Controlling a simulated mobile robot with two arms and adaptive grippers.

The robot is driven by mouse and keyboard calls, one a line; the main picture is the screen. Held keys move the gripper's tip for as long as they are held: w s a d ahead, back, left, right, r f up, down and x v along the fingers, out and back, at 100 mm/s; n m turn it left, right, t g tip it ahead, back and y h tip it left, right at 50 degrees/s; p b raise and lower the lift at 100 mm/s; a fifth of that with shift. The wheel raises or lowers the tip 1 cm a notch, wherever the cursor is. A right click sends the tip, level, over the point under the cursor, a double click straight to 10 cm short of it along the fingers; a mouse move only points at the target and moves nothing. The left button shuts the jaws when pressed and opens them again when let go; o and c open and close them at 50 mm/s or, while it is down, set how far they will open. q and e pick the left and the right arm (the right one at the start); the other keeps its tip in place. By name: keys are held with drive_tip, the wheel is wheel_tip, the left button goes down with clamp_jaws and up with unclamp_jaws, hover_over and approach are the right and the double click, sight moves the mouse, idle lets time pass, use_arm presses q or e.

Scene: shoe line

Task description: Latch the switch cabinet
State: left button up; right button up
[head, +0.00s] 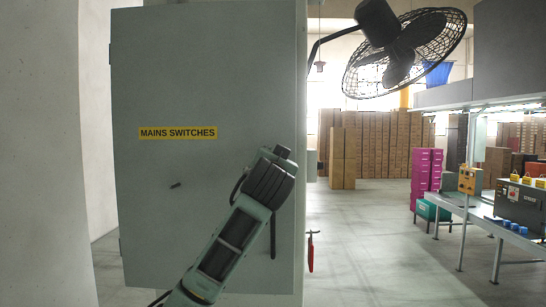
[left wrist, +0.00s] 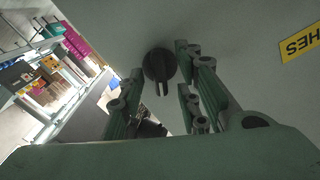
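The grey switch cabinet (head: 150,80) with its yellow "MAINS SWITCHES" label (head: 178,133) fills the left half of the head view. Its door looks shut or nearly so. My left gripper (head: 268,180) is in front of the door, right of and below the label; its fingertips are hidden there. In the left wrist view my left gripper (left wrist: 160,98) is open, its fingers apart on either side of a round black knob (left wrist: 160,65) with a short tab. I cannot tell if they touch it. A thin dark upright bar (head: 273,242) shows beside my arm. My right gripper is out of view.
A small dark peg (head: 175,185) sticks out of the door. A caged fan (head: 405,55) hangs right of the cabinet. A red handle (head: 310,252) is at the cabinet's right side.

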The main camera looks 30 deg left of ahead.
use_arm(q)
drive_tip(key=shift+w+a, duration=0.35)
drive_tip(key=shift+w, duration=0.1)
drive_tip(key=shift+c, duration=0.2)
clamp_jaws()
